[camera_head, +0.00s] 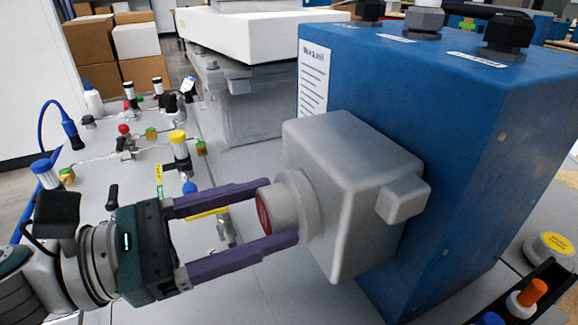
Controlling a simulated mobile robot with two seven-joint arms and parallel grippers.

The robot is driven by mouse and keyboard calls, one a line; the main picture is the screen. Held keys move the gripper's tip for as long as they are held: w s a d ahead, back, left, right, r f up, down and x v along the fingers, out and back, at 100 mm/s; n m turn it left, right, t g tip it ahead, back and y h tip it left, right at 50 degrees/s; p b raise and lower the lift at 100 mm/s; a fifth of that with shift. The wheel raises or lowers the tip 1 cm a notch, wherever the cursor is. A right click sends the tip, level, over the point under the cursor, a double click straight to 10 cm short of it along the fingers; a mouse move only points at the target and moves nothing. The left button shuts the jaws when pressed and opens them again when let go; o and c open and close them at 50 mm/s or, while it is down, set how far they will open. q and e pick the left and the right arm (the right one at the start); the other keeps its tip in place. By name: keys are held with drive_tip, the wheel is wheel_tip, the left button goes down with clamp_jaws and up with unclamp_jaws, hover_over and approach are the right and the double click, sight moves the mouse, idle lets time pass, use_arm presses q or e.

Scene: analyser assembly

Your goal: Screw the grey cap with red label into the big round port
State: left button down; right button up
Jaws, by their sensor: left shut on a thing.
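The grey cap with the red label (284,211) sits at the round port on the left face of the grey housing (345,175). Its red face points left, towards my gripper. My left gripper (283,212) has its two purple fingers on either side of the cap, one above and one below, and is shut on it. The port opening is hidden behind the cap and a round grey collar (307,205), so I cannot tell how deep the cap sits. My right gripper is not in view.
The grey housing is fixed to a blue analyser box (450,130) with black knobs on top. Valves and tubing with coloured caps (178,145) stand on the table behind my left gripper. A yellow-labelled grey cap (549,250) and a black tray (535,292) lie at the right.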

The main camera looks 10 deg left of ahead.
use_arm(q)
drive_tip(key=shift+s+d+r+m, duration=0.1)
drive_tip(key=shift+m, duration=0.2)
unclamp_jaws()
drive_tip(key=shift+f, duration=0.2)
drive_tip(key=v, duration=0.7)
drive_tip(key=shift+p, duration=0.3)
